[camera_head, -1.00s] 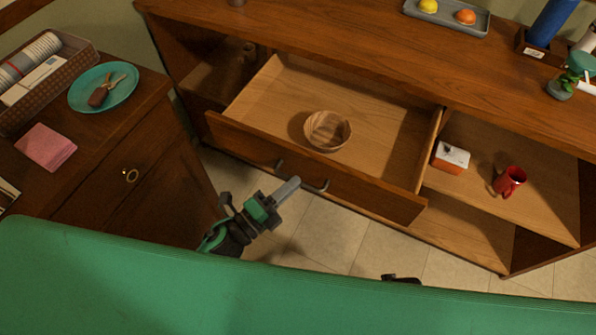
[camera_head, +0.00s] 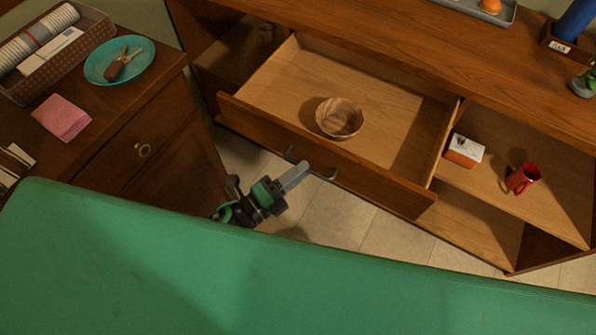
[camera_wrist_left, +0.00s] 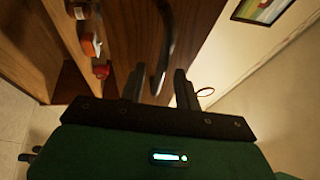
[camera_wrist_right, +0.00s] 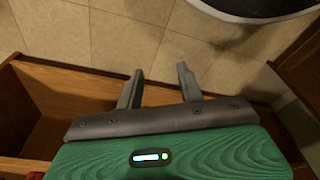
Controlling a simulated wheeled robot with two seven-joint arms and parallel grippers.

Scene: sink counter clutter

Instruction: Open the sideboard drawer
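The sideboard drawer (camera_head: 330,168) stands pulled out, with a striped wooden bowl (camera_head: 339,118) inside. Its dark bar handle (camera_head: 324,176) is on the drawer front. My left gripper (camera_head: 298,176) is just in front of the drawer front, by the handle. In the left wrist view its two fingers are apart, and the curved handle (camera_wrist_left: 166,48) shows between and beyond them. I cannot tell whether they touch it. My right gripper (camera_wrist_right: 158,88) is open and empty in the right wrist view, above the tiled floor; the head view does not show it.
The sideboard's right shelf holds a red mug (camera_head: 522,178) and a white-and-orange box (camera_head: 464,150). A cabinet (camera_head: 150,150) stands left, with a teal plate (camera_head: 120,60), pink cloth (camera_head: 62,118) and basket (camera_head: 50,55). Tiled floor (camera_head: 335,215) shows below the drawer.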

